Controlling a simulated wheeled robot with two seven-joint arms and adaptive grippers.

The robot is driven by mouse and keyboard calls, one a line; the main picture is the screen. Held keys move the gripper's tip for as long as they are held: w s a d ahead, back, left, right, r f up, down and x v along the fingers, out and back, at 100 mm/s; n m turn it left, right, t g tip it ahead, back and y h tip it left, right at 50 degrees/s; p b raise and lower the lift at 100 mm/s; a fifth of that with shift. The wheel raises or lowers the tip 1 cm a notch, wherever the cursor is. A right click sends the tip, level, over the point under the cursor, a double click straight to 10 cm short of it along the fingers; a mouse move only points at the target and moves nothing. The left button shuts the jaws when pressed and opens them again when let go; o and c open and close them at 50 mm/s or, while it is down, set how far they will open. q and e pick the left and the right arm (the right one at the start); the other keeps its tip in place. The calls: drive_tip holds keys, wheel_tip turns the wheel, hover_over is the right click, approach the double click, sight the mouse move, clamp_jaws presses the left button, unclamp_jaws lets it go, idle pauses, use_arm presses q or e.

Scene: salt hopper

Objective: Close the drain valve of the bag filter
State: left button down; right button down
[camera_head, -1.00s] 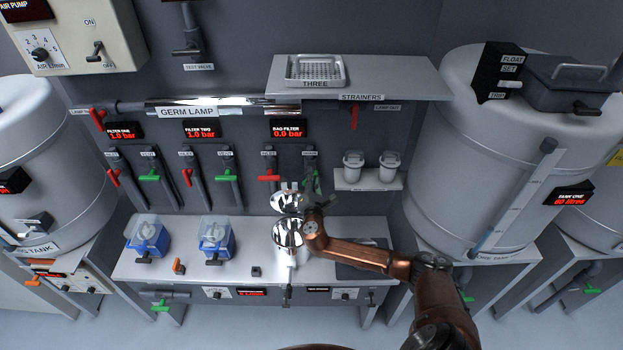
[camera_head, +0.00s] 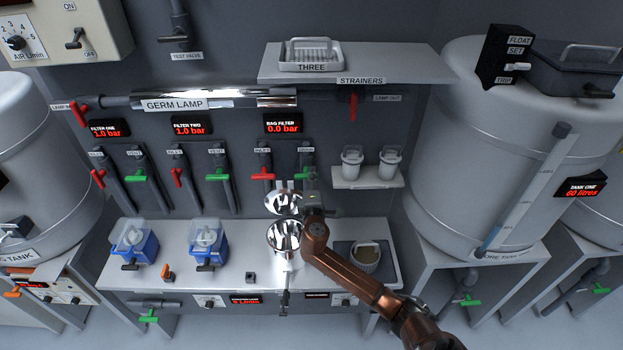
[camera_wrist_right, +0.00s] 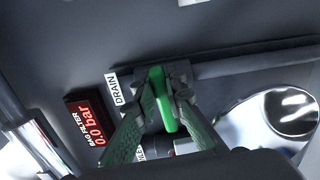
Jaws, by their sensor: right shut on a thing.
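The green drain valve handle (camera_head: 302,175) of the bag filter is on the wall under the BAG FILTER display (camera_head: 283,123). In the right wrist view the handle (camera_wrist_right: 161,98) lies across its pipe, beside the DRAIN label (camera_wrist_right: 118,88). My right gripper (camera_head: 311,186) is at the handle; in the wrist view its fingers (camera_wrist_right: 167,98) are shut on it, one on each side. The shiny steel bag filter housing (camera_head: 286,238) stands below with its lid (camera_head: 284,203) raised. My left gripper is not in view.
The red inlet handle (camera_head: 263,174) is close on the left. The strainer shelf (camera_head: 410,68) is above.

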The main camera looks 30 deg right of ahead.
drive_tip(key=shift+f+m+b, duration=0.25)
drive_tip(key=shift+m+b, duration=0.05)
drive_tip(key=shift+m, duration=0.3)
drive_tip(key=c, duration=2)
unclamp_jaws()
drive_tip(key=shift+r, duration=0.1)
drive_tip(key=shift+o, duration=0.2)
drive_tip(key=shift+s, duration=0.1)
drive_tip(key=v, duration=1.2)
